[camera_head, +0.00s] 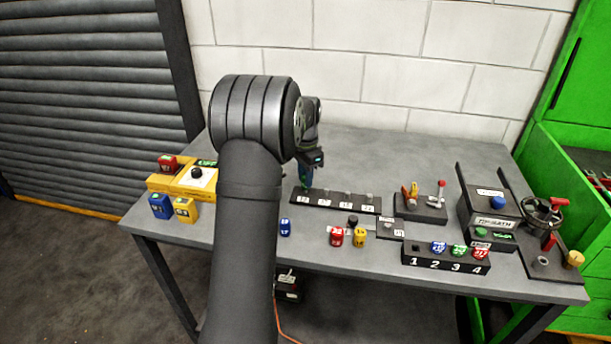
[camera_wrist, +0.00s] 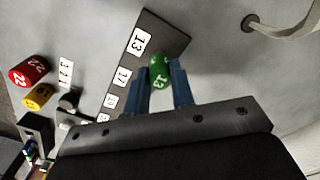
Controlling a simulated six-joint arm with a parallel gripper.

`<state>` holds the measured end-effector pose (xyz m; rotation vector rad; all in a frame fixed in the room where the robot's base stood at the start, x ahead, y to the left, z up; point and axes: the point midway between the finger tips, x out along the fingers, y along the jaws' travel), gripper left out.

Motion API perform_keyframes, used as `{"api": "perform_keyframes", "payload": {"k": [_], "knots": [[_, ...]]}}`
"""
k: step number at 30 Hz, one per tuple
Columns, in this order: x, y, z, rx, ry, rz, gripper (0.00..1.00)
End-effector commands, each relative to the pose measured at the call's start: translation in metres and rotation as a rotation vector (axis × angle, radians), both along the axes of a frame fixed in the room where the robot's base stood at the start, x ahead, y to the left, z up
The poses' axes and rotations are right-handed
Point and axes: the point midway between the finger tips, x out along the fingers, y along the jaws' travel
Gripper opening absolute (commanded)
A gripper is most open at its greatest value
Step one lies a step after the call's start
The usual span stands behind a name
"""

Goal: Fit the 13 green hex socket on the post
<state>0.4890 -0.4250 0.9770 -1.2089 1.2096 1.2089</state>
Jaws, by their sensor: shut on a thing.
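The green socket (camera_wrist: 160,72), marked 13, is between the two blue fingers of my gripper (camera_wrist: 162,88) in the wrist view. My gripper is shut on it. The black post rail (camera_wrist: 150,40) lies under it, with white number labels; the socket is near the end labelled 13. The other posts on the rail stand bare.
A blue socket (camera_head: 285,228), a red socket (camera_head: 337,237) and a yellow socket (camera_head: 360,237) stand in front of the rail. A numbered block (camera_head: 445,258) with coloured pieces is at front right. Yellow and blue boxes are at the left. The table behind the rail is clear.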

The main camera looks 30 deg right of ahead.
Motion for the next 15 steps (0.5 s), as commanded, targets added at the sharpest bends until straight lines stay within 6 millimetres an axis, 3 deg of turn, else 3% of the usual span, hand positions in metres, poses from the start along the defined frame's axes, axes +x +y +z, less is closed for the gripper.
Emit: {"api": "perform_keyframes", "payload": {"k": [15], "knots": [[0.0, 0.0, -0.0063, 0.0, 0.0, 0.0, 0.02]]}}
